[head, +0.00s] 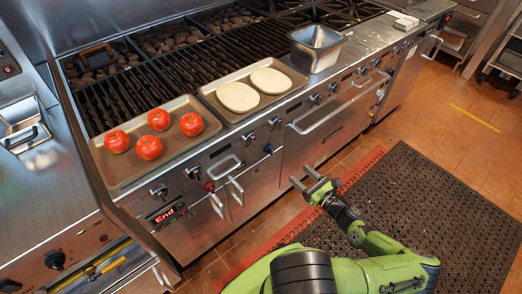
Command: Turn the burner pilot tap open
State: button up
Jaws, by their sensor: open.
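The front panel of the char grill (255,150) carries a row of knobs and taps. A red tap (209,186) sits left of centre and a blue tap (267,148) sits to its right. Several dark and silver knobs, such as one (193,172) beside the red tap, line the panel. I cannot tell which one is the burner pilot tap, nor its turned position. My gripper (301,175) is open and empty, in front of the oven doors, to the right of and lower in the picture than the red and blue taps. It appears apart from the panel.
A metal pan (318,44) stands on the right. Door handles (330,108) stick out. A dark mat (420,215) covers the floor.

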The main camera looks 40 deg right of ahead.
aim_at(272, 150)
jog(key=w+b, duration=0.3)
jog(key=w, duration=1.2)
jog(key=shift+w+a, duration=0.2)
jog(key=shift+w, duration=0.1)
jog(key=c, duration=1)
